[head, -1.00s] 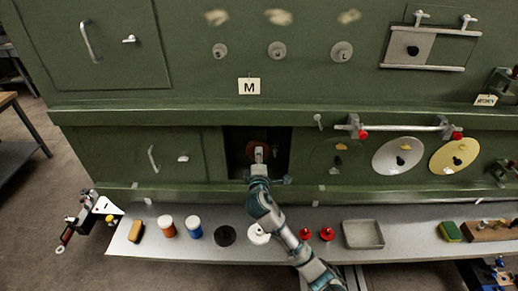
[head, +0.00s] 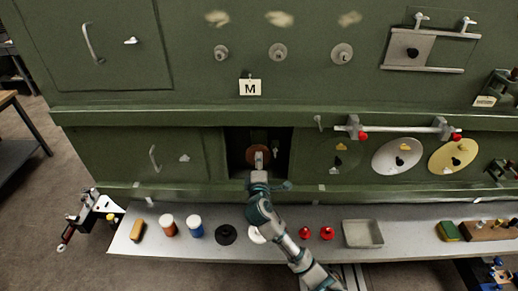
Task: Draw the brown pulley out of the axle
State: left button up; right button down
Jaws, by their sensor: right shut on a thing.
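The brown pulley (head: 257,154) is a round disc inside the dark square opening in the green panel, below the "M" label. My right gripper (head: 259,160) reaches up into the opening and is shut on the pulley at its front. The gripper covers the lower middle of the disc. The axle is hidden behind the pulley and gripper.
A grey shelf (head: 290,218) runs below the opening. It holds an orange jar (head: 168,225), a blue jar (head: 194,226), a black disc (head: 226,234), two red knobs and a grey tray (head: 362,233). A rail (head: 398,129) with red ends is mounted at right.

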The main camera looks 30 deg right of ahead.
jog(key=shift+s+a, duration=0.15)
jog(key=shift+s, duration=0.15)
jog(key=p+v, duration=0.1)
jog(key=v, duration=0.1)
jog(key=shift+s+a, duration=0.2)
jog(key=shift+s, duration=0.1)
dwell(0.5)
